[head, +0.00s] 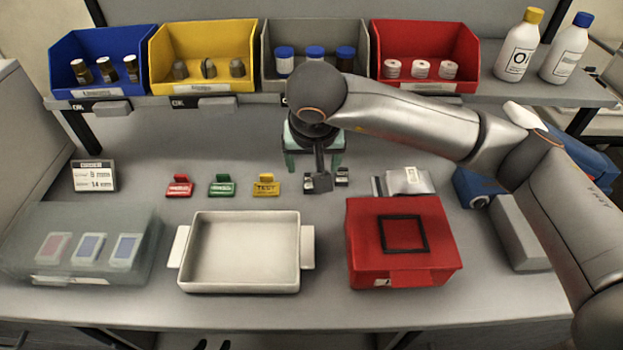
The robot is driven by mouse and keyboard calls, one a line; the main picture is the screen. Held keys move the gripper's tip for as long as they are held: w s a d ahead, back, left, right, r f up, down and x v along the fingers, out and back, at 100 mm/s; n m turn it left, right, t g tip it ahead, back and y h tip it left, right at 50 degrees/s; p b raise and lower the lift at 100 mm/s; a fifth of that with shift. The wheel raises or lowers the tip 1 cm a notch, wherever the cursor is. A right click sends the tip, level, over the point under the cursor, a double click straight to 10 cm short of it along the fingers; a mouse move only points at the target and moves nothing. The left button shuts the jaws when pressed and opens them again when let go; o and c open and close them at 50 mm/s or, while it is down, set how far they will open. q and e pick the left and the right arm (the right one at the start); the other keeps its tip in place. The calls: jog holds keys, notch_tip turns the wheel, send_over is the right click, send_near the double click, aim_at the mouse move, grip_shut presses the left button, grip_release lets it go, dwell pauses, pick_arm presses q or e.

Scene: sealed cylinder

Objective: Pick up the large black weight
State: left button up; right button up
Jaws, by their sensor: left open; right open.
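My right gripper (322,178) hangs down over the back middle of the table, below its dark wrist, and is open. Small dark pieces show at its lower end, and I cannot clearly tell fingers from any black weight there. No large black weight can be made out for certain, and the wrist and gripper hide part of this spot. A teal-green frame-like thing (291,158) stands behind the gripper, partly covered by the wrist. My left gripper is not in view.
Red (179,187), green (222,187) and yellow (266,187) tagged pieces lie left of the gripper. A silver pouch (408,181) lies right. An empty white tray (240,284), a red box (402,240) and a translucent bin (80,245) stand in front. Bins line the shelf behind.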

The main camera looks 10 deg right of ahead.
aim_at(308, 186)
jog(key=x, duration=0.7)
jog(key=shift+w+f+p, duration=0.15)
jog(key=shift+p, duration=0.15)
jog(key=shift+c, duration=0.3)
grip_shut()
